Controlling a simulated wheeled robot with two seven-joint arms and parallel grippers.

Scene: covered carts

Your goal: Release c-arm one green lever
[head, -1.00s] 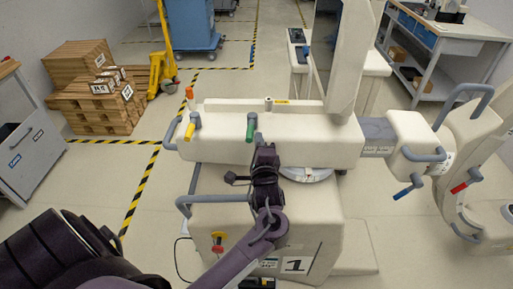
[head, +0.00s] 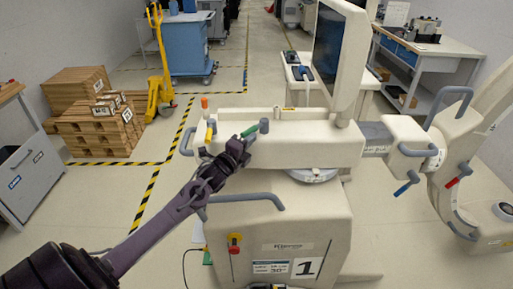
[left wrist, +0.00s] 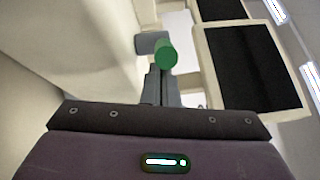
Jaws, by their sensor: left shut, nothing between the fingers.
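C-arm one is the cream cart (head: 345,225) with a "1" label, in the middle of the head view. Its green lever (head: 250,130) sits on the front upper edge, pointing left from a grey pivot (head: 264,125). My left gripper (head: 243,142) is shut and empty, right at the lever's green end. In the left wrist view the green lever (left wrist: 167,54) lies just beyond the tips of the closed fingers (left wrist: 161,82). I cannot tell whether they touch. My right gripper is not in view.
Yellow (head: 210,131) and orange (head: 204,103) levers stand left of the green one. A grey handle (head: 245,198) juts out below. A monitor (head: 338,50) rises behind. Blue (head: 402,190) and red (head: 452,183) levers are at the right.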

